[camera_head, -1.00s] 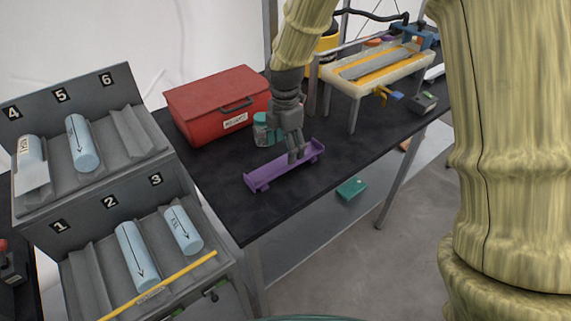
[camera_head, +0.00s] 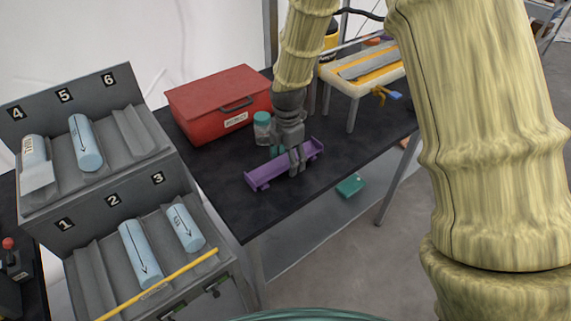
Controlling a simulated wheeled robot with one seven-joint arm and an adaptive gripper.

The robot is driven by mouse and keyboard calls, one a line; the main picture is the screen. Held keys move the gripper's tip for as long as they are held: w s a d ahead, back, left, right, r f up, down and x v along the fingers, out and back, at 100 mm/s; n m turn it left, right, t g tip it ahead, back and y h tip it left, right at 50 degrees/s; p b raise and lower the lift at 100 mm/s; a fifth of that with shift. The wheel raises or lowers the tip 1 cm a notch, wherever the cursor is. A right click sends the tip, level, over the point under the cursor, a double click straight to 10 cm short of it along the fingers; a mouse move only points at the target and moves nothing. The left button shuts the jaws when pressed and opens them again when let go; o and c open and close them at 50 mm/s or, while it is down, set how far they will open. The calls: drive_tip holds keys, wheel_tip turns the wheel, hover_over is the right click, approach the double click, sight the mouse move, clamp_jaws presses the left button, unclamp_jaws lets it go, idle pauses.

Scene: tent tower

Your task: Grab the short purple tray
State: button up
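The short purple tray (camera_head: 268,175) lies on the black table near its front edge, running from lower left to upper right. My gripper (camera_head: 296,166) points down at the tray's right half, with its grey fingers at or over the tray's near side. The fingers cover part of the tray. From this view I cannot tell whether they touch it or have closed on its wall.
A red toolbox (camera_head: 219,104) and a teal-lidded jar (camera_head: 262,130) stand behind the tray on the black table (camera_head: 215,190). A grey numbered rack (camera_head: 95,190) holding blue cylinders stands at left. A white stand (camera_head: 365,75) is at back right. A green box (camera_head: 350,186) lies on the lower shelf.

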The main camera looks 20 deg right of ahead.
drive_tip(key=c, duration=1)
drive_tip(key=shift+r, duration=0.1)
